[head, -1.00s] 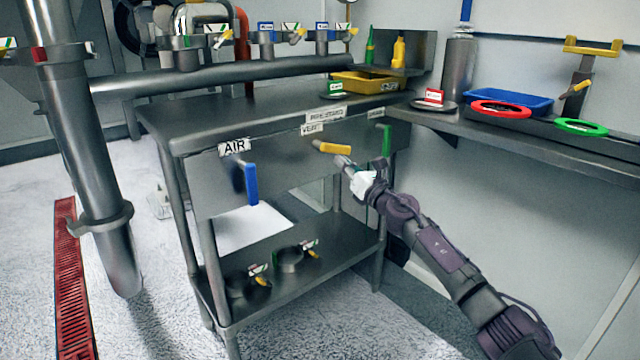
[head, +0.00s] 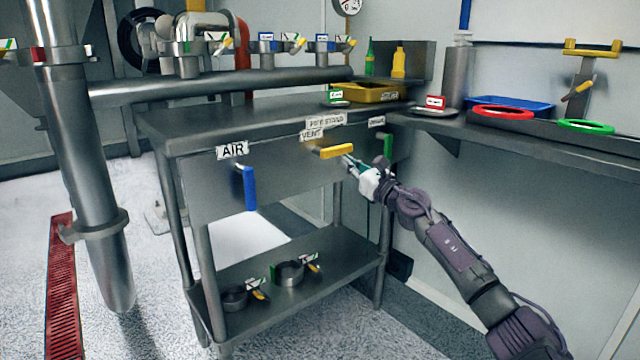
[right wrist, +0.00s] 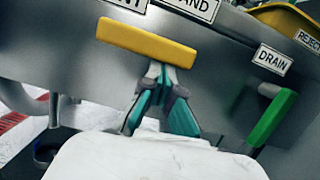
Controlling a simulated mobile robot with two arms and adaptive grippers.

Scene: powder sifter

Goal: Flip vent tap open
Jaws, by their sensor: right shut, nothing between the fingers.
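The vent tap has a yellow handle (head: 338,151) that lies roughly level under the VENT label (head: 312,134) on the front panel of the steel bench. The yellow handle also shows large in the right wrist view (right wrist: 147,40). My right gripper (head: 347,159) is shut and empty, with its fingertips close to the handle's right part. In the right wrist view the fingertips (right wrist: 160,70) sit just below the handle's underside; I cannot tell whether they touch it. My left gripper is in neither view.
A blue AIR tap handle (head: 250,188) hangs down at the left of the panel. A green DRAIN handle (head: 388,149) hangs at the right, close to my right gripper, and shows in the wrist view (right wrist: 271,117). The bench (head: 200,141) has clear floor in front.

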